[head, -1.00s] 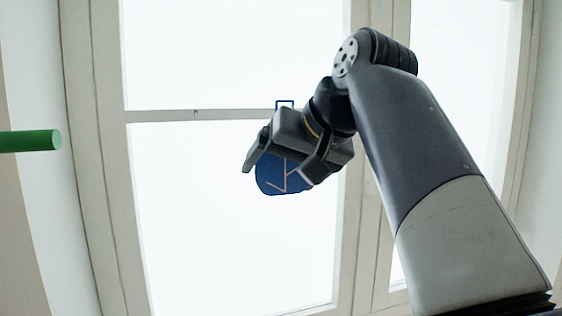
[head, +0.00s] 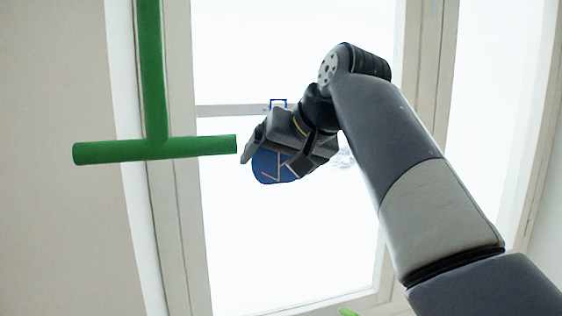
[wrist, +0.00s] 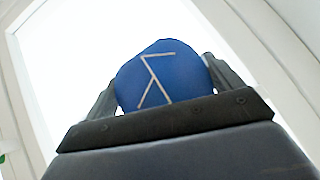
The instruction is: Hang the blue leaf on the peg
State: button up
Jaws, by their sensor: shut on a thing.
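The blue leaf (head: 270,168) is a rounded blue plate with pale vein lines and a small square blue loop on top. My gripper (head: 272,150) is shut on the leaf, with the loop sticking up above the fingers. In the wrist view the leaf (wrist: 165,78) sits between the two fingers. The peg (head: 200,146) is a green horizontal bar crossing a green upright in the head view. Its right end is close to the left of my gripper in the picture; how far apart they are in depth I cannot tell.
A bright window with a pale frame (head: 180,200) stands behind. A plain wall (head: 70,220) fills the left side. A small green thing (head: 348,312) shows at the bottom edge, mostly cut off. The space below the gripper looks clear.

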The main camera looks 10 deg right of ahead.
jog(key=w+a+f+p, duration=0.1)
jog(key=w+p, duration=0.1)
jog(key=w, duration=0.5)
jog(key=shift+w+a, duration=0.25)
jog(key=shift+w, duration=0.05)
dwell(0.5)
jog(key=shift+f, duration=0.15)
dwell(0.4)
jog(key=o, duration=0.8)
jog(key=shift+c, duration=0.2)
jog(key=v, duration=1)
jog(key=shift+s+d, duration=0.2)
jog(key=shift+s, duration=0.15)
jog(key=shift+w, duration=0.1)
